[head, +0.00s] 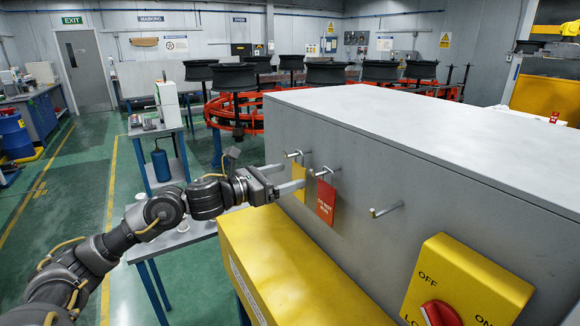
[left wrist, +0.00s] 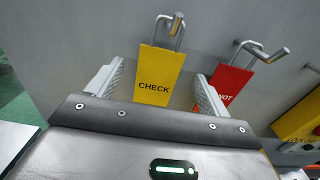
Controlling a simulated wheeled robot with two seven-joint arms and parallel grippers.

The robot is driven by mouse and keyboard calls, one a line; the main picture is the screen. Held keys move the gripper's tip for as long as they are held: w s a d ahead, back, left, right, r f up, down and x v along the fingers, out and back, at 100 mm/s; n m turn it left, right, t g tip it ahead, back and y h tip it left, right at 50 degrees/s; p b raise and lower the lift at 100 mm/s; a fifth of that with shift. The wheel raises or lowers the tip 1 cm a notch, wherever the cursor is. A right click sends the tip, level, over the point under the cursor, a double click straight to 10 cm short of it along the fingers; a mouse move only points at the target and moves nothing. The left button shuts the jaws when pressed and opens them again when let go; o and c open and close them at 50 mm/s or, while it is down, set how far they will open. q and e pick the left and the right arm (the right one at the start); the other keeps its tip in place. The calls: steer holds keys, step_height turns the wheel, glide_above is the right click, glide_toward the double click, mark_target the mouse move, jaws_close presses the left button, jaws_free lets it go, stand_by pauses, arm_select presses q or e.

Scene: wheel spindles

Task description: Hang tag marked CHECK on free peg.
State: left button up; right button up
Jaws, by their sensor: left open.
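The yellow tag marked CHECK (left wrist: 160,75) hangs by a metal loop on a peg (left wrist: 176,24) in the left wrist view. In the head view, the yellow tag (head: 299,194) shows partly behind my gripper, on the leftmost peg (head: 294,154). My left gripper (head: 292,177) is open, with one finger on either side of the tag; I cannot tell whether they touch it. A red tag (head: 326,201) hangs on the middle peg (head: 321,171), and in the left wrist view it is partly hidden by the right finger. The rightmost peg (head: 388,210) is bare. My right gripper is not in view.
The pegs stick out of a large grey cabinet (head: 400,150). A yellow switch box (head: 465,283) with a red knob (head: 440,313) is at the lower right. A yellow block (head: 290,275) juts out below the pegs. A small table (head: 180,238) stands under my left arm.

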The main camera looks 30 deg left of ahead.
arm_select(q)
steer(key=shift+x, duration=1.05)
steer(key=c, duration=1.1)
steer(key=shift+o, duration=0.2)
steer(key=shift+r, duration=0.1)
steer(key=shift+r+p, duration=0.35)
steer(key=shift+r, duration=0.75)
